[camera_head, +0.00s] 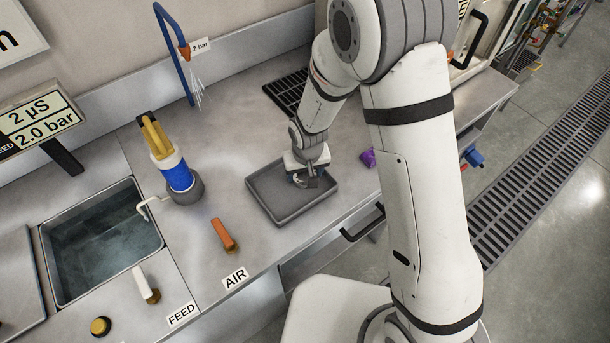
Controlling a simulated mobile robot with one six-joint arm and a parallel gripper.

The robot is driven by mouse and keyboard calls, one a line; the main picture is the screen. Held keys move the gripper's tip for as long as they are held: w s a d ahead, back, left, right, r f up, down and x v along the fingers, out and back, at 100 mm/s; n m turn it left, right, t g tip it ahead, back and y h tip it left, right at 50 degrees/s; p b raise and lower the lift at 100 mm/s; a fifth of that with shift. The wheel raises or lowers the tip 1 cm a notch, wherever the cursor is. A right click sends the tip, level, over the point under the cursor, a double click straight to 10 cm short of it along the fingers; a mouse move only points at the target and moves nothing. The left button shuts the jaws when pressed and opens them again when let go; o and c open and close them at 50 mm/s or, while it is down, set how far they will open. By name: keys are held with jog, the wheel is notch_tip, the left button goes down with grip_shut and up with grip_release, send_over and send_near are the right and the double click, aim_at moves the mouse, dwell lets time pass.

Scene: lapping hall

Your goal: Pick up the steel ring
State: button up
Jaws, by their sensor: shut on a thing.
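My gripper (308,182) points down over the grey tray (262,204) on the steel bench. It is shut on the steel ring (300,182), which shows only as a small pale curved piece at the fingers. The rest of the ring is hidden by the gripper. I cannot tell whether the ring touches the tray floor. The visible part of the tray looks otherwise empty.
A blue bottle-like device (178,178) with a yellow top stands left of the tray. An orange lever (223,234) is at the AIR label (235,278). A water-filled sink (100,240) lies at left. A purple object (367,158) is right of the tray.

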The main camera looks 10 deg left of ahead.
jog(key=shift+c, duration=0.8)
